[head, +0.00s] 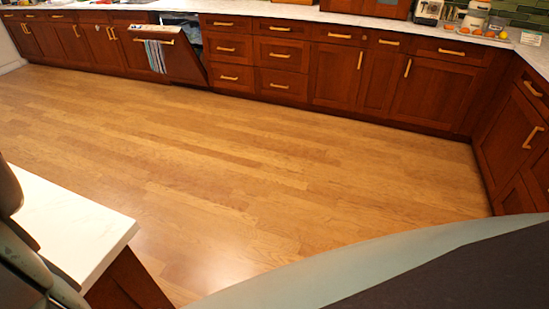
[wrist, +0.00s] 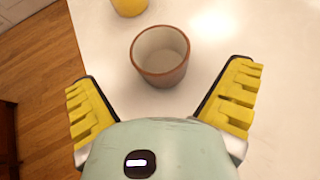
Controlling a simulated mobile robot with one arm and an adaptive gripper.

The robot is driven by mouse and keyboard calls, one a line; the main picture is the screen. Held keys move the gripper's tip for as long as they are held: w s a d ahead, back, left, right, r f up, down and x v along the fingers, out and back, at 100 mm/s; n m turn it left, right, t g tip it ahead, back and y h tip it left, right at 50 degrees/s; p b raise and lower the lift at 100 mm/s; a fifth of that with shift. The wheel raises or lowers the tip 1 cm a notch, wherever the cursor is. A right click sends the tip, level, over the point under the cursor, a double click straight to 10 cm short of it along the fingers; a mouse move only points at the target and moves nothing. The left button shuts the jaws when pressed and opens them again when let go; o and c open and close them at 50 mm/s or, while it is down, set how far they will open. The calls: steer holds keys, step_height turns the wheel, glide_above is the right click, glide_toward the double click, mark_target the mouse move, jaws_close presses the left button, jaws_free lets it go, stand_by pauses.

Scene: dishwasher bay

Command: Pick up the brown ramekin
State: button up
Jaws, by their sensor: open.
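The brown ramekin (wrist: 160,77) stands upright on a white countertop in the wrist view. It is a small round cup with a brown outside and a pale inside that looks empty. My gripper (wrist: 165,88) is open, with one yellow-padded finger to the left of the ramekin and one to the right. The ramekin sits between and slightly beyond the fingertips, with gaps on both sides and no contact visible. The ramekin and my gripper's fingers do not show in the head view.
A yellow object (wrist: 129,5) is partly cut off at the top of the wrist view, behind the ramekin. The white countertop (head: 70,225) ends at an edge on the left in the wrist view. In the head view, a partly open dishwasher (head: 178,58) stands across the clear wooden floor (head: 250,160).

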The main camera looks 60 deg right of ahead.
steer(key=shift+r+p+x, duration=0.15)
steer(key=shift+p+x, duration=0.05)
steer(key=shift+x, duration=0.95)
steer(key=shift+r+p+x, duration=0.1)
steer(key=shift+p+x, duration=0.05)
steer(key=shift+x, duration=1)
steer(key=shift+a+f, duration=0.25)
steer(key=shift+a, duration=0.3)
steer(key=c, duration=1.2)
